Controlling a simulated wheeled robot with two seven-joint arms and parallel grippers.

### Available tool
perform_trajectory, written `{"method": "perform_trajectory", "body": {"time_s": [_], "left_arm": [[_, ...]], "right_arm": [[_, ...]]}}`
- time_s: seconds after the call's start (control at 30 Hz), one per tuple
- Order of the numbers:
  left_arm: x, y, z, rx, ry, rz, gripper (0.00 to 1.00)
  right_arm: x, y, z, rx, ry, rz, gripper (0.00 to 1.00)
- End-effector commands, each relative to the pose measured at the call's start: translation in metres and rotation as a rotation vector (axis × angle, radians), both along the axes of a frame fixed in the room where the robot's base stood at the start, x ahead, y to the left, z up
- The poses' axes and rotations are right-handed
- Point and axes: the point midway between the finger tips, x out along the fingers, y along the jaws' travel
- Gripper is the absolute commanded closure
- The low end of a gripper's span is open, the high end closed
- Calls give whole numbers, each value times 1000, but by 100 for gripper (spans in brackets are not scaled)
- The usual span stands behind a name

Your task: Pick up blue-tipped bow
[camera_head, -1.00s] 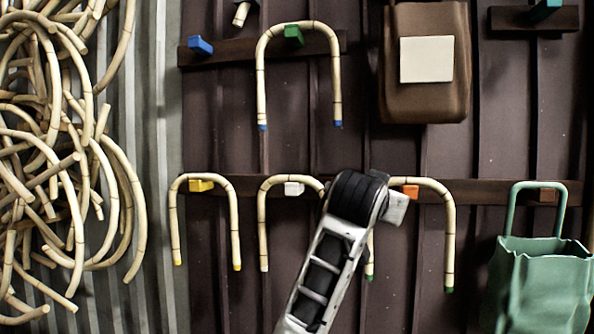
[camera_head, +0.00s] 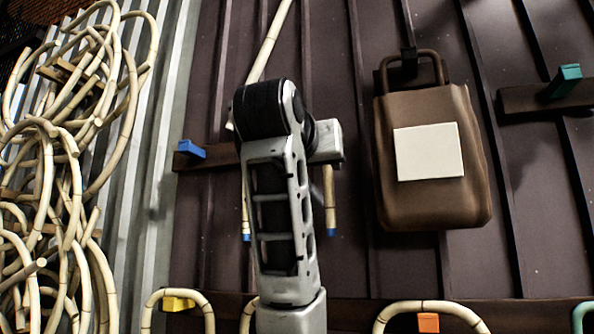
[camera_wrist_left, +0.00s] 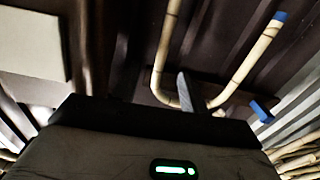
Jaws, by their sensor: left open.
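The blue-tipped bow (camera_head: 329,200) hangs upside-down-U on the upper rail. In the head view only its lower legs and two blue tips show; my left arm hides its bend. In the left wrist view the bow (camera_wrist_left: 166,45) appears inverted, with one blue tip at the upper right and its bend near the middle. A grey finger of my left gripper (camera_wrist_left: 187,90) overlaps the bend in that view; whether it touches cannot be told. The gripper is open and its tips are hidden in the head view. My right gripper is not in view.
A blue peg (camera_head: 190,149) sticks out left of the bow. A brown bag with a pale label (camera_head: 428,152) hangs to the right. Tangled rattan pieces (camera_head: 45,190) fill the left side. Bows on yellow (camera_head: 178,304) and orange (camera_head: 428,322) pegs hang below.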

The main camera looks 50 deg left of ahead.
Motion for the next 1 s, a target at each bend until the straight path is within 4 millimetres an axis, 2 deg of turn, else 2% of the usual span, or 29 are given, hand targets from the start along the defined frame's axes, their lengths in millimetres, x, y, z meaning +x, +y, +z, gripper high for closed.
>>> {"method": "perform_trajectory", "body": {"time_s": [0.1, 0.3, 0.57, 0.77, 0.9, 1.0], "left_arm": [[25, 15, 2, -3, 8, 3, 56], [59, 34, 2, -1, 6, 2, 56], [76, 44, 2, -1, 2, 0, 56], [98, 62, 9, -2, 5, 2, 56], [113, 69, 6, 0, 4, 1, 56], [116, 71, 5, 0, 1, 0, 56]], "right_arm": [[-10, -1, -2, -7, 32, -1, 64], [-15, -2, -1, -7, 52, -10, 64], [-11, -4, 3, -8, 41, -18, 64], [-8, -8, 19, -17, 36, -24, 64], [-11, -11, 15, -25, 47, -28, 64], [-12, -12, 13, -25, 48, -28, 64]]}}
